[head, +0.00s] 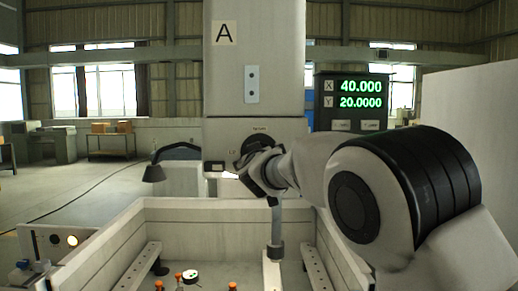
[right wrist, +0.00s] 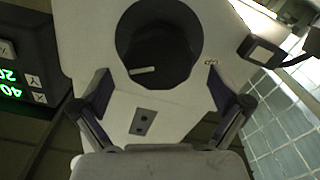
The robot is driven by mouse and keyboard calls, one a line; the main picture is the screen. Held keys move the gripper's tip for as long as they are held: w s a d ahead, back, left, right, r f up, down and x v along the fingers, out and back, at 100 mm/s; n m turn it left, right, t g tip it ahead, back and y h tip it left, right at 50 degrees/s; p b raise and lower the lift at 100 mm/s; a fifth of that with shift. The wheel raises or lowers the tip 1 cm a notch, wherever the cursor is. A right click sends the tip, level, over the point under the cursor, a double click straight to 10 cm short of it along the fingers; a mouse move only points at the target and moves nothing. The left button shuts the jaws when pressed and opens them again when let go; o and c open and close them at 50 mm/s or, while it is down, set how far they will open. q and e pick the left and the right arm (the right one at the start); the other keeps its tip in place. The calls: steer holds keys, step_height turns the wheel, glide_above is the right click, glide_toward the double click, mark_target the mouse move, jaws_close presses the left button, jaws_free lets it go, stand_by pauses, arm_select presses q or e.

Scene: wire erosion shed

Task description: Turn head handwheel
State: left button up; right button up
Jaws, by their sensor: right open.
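The head handwheel (head: 258,141) is a round black knob low on the front of the machine head marked A (head: 254,75). My right gripper, at the end of the arm from the right, hides its lower part in the head view. In the right wrist view the handwheel (right wrist: 160,52) shows a raised grip with a white mark pointing left, in front of a dark disc. My right gripper (right wrist: 162,88) is open and empty, with its fingers spread left and right below the knob. I see no contact. My left gripper is not in view.
Below is an open tank (head: 190,215) with slotted rails and small orange-topped items. A large white panel is at the right.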

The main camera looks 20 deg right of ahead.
steer(key=x, duration=0.3)
steer(key=shift+w+d+f+p, duration=0.15)
steer(key=shift+w+d+p, duration=0.05)
steer(key=shift+p, duration=0.2)
steer(key=shift+s+a, duration=0.1)
steer(key=shift+s, duration=0.05)
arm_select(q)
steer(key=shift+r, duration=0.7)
arm_select(e)
steer(key=shift+s, duration=0.1)
steer(key=c, duration=1.2)
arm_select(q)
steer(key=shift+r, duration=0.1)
arm_select(e)
steer(key=shift+o, duration=0.2)
steer(key=shift+m, duration=0.3)
